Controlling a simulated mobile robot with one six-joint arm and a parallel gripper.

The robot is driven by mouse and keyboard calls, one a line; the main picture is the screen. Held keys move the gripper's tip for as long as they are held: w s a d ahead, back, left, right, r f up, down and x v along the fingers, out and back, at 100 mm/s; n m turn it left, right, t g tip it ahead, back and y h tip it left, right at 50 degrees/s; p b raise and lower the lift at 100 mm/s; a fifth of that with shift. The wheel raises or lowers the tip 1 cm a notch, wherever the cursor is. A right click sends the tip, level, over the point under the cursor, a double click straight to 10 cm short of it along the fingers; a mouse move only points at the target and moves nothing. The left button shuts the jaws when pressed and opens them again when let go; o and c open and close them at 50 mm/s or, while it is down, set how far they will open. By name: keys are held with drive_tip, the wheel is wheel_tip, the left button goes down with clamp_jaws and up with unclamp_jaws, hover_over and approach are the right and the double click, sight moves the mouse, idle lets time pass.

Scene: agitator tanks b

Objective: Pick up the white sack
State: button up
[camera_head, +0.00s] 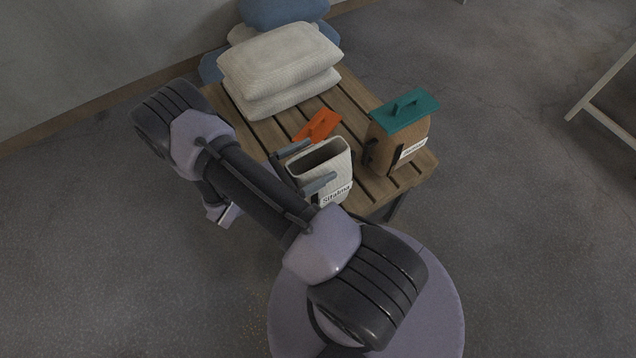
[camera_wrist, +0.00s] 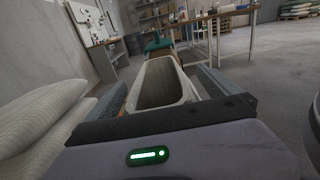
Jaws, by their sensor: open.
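A small white open-topped sack (camera_head: 338,172) with a printed label on its side stands upright on the slatted wooden pallet (camera_head: 352,98). In the wrist view the white sack (camera_wrist: 160,82) is straight ahead with its dark opening facing up. My gripper (camera_head: 321,160) is open, with one grey finger on each side of the sack near its top. I cannot tell whether the fingers touch it. Part of the sack's lower body is hidden behind my arm and the near finger.
A brown labelled container (camera_head: 398,146) with a teal handled top (camera_head: 404,108) stands to the right. An orange handled piece (camera_head: 318,125) lies behind the white sack. Two large pale stacked sacks (camera_head: 280,62) and blue ones (camera_head: 283,12) are farther back. Open floor (camera_head: 520,200) lies right.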

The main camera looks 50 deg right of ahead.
drive_tip(key=c, duration=2.1)
drive_tip(key=shift+r, duration=0.1)
